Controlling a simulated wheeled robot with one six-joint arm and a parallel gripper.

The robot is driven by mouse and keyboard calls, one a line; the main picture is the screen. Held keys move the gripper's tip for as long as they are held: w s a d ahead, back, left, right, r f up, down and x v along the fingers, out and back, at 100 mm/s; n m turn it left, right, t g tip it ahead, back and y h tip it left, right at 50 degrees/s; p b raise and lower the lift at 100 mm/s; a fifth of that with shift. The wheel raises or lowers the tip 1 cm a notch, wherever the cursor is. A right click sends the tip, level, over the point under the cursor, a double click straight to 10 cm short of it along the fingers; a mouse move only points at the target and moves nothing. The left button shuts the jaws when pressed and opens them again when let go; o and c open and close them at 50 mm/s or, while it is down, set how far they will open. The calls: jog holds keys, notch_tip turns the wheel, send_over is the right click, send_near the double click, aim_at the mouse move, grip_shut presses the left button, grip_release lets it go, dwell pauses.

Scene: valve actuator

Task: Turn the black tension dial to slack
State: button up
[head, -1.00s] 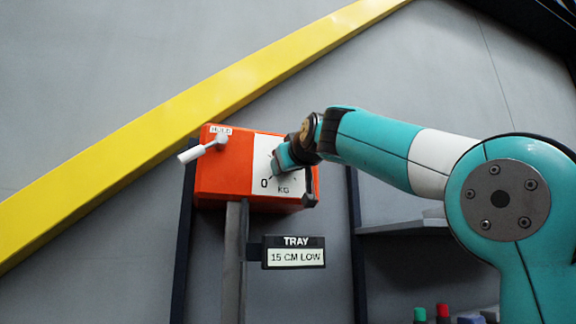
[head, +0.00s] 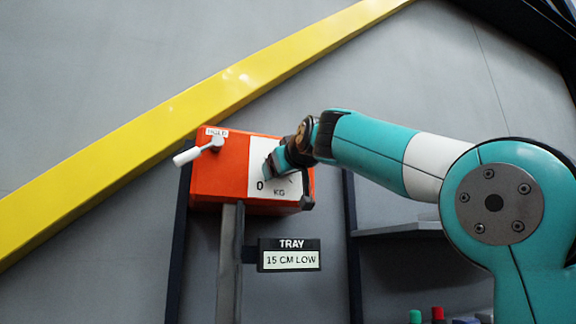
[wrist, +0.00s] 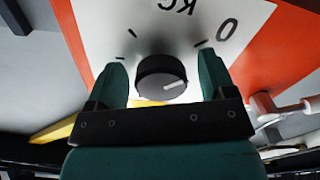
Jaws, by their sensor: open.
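In the head view my gripper (head: 273,165) is at the white face of the orange box (head: 219,172) and hides the dial. No slack mark is readable.
A white lever (head: 197,152) under a "HOLD" label sticks out at the box's left. A post (head: 229,260) carries the box. A sign (head: 290,255) reads "TRAY 15 CM LOW". A yellow beam (head: 150,130) crosses the wall behind.

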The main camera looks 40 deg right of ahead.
jog(key=b+v, duration=0.4)
jog(key=v, duration=1.3)
jog(key=shift+s+b, duration=0.2)
jog(key=shift+b, duration=0.2)
jog(key=shift+r, duration=0.1)
jog(key=shift+a, duration=0.1)
jog(key=w+a+f+n+g+y, duration=0.1)
jog(key=w+a+f+n+y, duration=0.1)
jog(key=w+a+f, duration=0.3)
jog(key=w+a+f+n+g+y, duration=0.1)
jog(key=w+a+f+n+y, duration=0.15)
jog(key=a+f, duration=0.4)
jog(key=a+f+n+g+y, duration=0.1)
jog(key=a+f+g, duration=0.15)
jog(key=f, duration=0.75)
jog(key=a+f+n+g+y, duration=0.1)
jog(key=a+f+g+y, duration=0.15)
jog(key=f, duration=0.75)
jog(key=s+a+f+g+y, duration=0.1)
jog(key=s+a+f+g, duration=0.2)
jog(key=s+f+g, duration=0.7)
jog(key=s+f, duration=0.9)
jog(key=f, duration=0.4)
jog(key=shift+s, duration=0.25)
